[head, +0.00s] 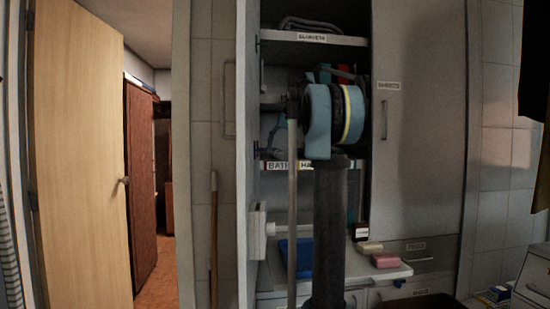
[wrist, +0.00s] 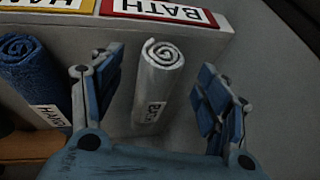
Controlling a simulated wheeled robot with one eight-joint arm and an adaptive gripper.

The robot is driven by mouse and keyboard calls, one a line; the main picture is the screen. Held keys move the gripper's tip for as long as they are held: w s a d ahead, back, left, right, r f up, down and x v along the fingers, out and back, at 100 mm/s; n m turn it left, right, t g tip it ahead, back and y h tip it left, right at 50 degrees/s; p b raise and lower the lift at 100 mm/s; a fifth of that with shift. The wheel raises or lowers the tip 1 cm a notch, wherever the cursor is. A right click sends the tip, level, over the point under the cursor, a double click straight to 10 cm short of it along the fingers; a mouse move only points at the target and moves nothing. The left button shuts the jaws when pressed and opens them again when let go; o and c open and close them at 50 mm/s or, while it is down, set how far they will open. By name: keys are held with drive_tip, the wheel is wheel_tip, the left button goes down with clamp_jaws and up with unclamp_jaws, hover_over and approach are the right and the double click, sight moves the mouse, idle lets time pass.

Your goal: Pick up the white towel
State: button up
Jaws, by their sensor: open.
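The white towel (wrist: 160,80) is rolled up, with its spiral end facing the wrist camera and a partly readable label on its side. It stands against a pale grey surface below a BATH sign in the wrist view. My gripper (wrist: 158,68) is open, with one blue finger on each side of the towel. There is a visible gap to each finger, wider on the right. In the head view my arm blocks the shelf, and I cannot make out the gripper or the towel clearly there.
A rolled blue towel (wrist: 30,75) labelled HAND is close to the left finger. The red-framed BATH sign (wrist: 168,12) is on the shelf edge. In the head view, a tall cabinet door (head: 418,130) is right of the open shelves, and pink soap (head: 386,260) lies on a lower ledge.

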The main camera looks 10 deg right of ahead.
drive_tip(key=shift+x, duration=0.9)
drive_tip(key=c, duration=1.2)
drive_tip(key=shift+r, duration=0.1)
